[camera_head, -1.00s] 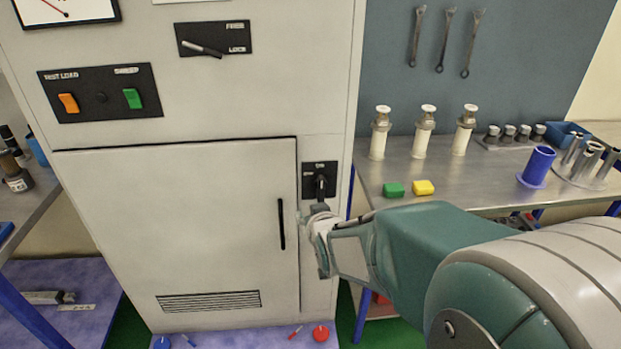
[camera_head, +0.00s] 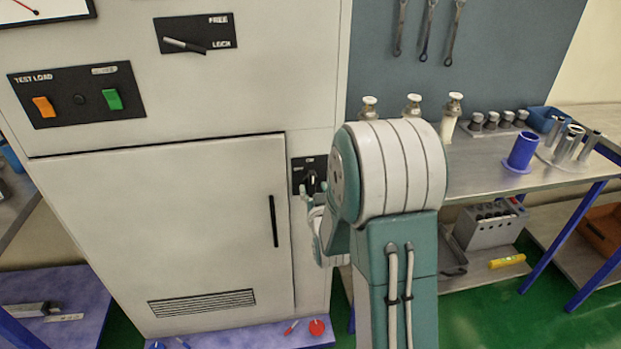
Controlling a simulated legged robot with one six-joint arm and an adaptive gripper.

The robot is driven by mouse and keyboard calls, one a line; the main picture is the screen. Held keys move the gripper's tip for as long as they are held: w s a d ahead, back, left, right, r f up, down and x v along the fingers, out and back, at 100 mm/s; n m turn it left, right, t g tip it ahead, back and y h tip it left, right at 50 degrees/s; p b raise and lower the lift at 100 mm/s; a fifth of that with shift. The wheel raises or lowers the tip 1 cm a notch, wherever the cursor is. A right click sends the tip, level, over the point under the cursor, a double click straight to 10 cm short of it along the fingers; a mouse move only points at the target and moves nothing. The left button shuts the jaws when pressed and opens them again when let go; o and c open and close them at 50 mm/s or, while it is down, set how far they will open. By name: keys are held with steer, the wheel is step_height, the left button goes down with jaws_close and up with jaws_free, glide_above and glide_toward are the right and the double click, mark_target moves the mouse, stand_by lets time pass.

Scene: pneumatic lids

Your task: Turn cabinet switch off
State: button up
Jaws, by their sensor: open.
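The cabinet (camera_head: 180,240) is a large light-grey unit with a closed door and a black vertical handle (camera_head: 273,221). The cabinet switch (camera_head: 309,175) is a dark rotary knob on a small black plate right of the door. The knob appears roughly upright; my arm partly hides the plate's right side. My gripper (camera_head: 311,196) is open just below the knob, with fingertips close to it. I cannot tell whether they touch it. Most of the gripper is hidden behind my arm.
A lever panel (camera_head: 198,34) and a panel with orange and green switches (camera_head: 76,95) sit above the door. A metal bench (camera_head: 490,167) at right holds pale cylinders, a blue cup (camera_head: 522,151) and metal tubes. Green floor is clear at lower right.

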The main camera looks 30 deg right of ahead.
mark_target(313, 181)
steer(key=x, duration=0.5)
steer(key=shift+d, duration=0.25)
steer(key=shift+a, duration=0.1)
steer(key=shift+c, duration=0.6)
steer(key=shift+s, duration=0.1)
jaws_close()
